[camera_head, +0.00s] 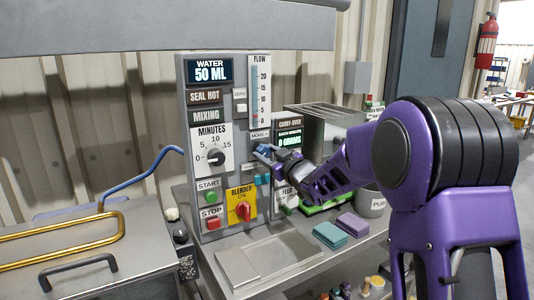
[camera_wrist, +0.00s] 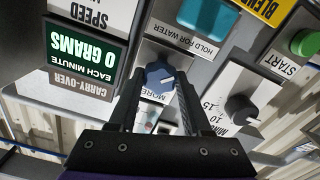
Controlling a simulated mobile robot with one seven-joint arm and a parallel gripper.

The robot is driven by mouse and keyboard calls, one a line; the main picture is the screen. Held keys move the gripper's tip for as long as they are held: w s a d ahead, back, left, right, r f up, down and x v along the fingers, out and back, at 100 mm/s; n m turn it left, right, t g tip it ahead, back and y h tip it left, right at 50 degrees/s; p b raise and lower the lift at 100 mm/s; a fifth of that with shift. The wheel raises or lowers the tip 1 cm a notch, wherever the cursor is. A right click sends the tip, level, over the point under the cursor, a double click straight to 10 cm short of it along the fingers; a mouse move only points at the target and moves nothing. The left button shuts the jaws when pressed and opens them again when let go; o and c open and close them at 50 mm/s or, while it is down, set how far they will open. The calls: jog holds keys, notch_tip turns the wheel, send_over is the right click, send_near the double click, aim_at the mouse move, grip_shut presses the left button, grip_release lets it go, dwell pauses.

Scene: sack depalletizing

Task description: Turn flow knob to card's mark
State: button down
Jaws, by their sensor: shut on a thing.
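The blue flow knob (camera_wrist: 158,74) sits on the panel below the word MORE in the head view, with a pale pointer line on it. My gripper (camera_wrist: 162,82) is shut on this knob, one finger on each side; it also shows in the head view (camera_head: 268,154), where the fingers partly hide the knob. I cannot make out a card with a mark in either view. The wrist picture is upside down.
Beside the knob are the minutes dial (camera_head: 215,157), the red blender switch (camera_head: 243,211), the START button (camera_head: 208,197) and the teal water button (camera_wrist: 208,16). A green CARRY-OVER display (camera_head: 289,140) stands behind my gripper. Teal and purple sponges (camera_head: 330,235) lie on the bench.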

jog(key=m+p, duration=0.3)
jog(key=m, duration=0.2)
jog(key=shift+r+m, duration=0.1)
jog(key=shift+m, duration=0.3)
jog(key=m+p, duration=0.3)
jog(key=m, duration=0.3)
jog(key=shift+p, duration=0.3)
jog(key=m+p, duration=0.2)
jog(key=m, duration=0.4)
jog(key=shift+m+p, duration=0.3)
jog(key=shift+p, duration=0.1)
jog(key=m, duration=0.5)
jog(key=shift+m, duration=0.3)
jog(key=shift+c, duration=1.7)
grip_release()
